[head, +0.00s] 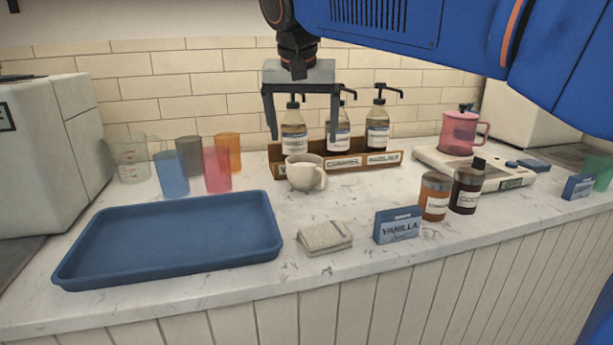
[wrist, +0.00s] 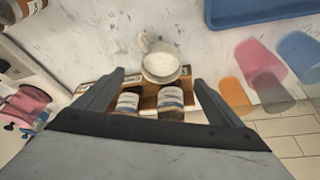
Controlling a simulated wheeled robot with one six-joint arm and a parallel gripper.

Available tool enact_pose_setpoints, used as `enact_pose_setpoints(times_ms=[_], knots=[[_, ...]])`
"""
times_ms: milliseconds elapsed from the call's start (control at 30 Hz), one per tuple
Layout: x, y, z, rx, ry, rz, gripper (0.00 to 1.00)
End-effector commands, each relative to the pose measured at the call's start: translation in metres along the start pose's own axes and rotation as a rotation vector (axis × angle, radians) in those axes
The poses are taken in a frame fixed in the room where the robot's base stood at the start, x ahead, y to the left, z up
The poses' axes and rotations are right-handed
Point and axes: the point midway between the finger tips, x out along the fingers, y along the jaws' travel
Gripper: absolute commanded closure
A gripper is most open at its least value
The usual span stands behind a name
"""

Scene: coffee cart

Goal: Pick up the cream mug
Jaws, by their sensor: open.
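The cream mug (head: 303,173) stands upright on the marble counter, just in front of the wooden syrup rack, with its handle toward the front right. In the wrist view the mug (wrist: 160,66) sits beyond the fingertips, near the middle of the gap between them. My gripper (head: 304,136) is open and empty, pointing down, above and apart from the mug. Its fingers also show in the wrist view (wrist: 157,82), spread to either side of the rack bottles.
The wooden rack (head: 345,166) with pump bottles (head: 338,134) stands close behind the mug. A blue tray (head: 85,274) lies at left, with coloured cups (head: 217,171) behind it. A folded cloth (head: 325,238), vanilla box (head: 397,225) and brown bottles (head: 467,187) stand at front right.

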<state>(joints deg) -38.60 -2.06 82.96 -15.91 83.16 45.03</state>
Motion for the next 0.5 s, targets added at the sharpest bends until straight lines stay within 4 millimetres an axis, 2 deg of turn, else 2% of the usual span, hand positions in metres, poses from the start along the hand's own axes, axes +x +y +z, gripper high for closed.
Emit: enact_pose_setpoints(times_ms=[200,500], knots=[[0.035,0.0,0.0,0.001,-0.001,0.001,0.1],[0.055,-0.001,0.0,0.0,0.0,0.0,0.1]])
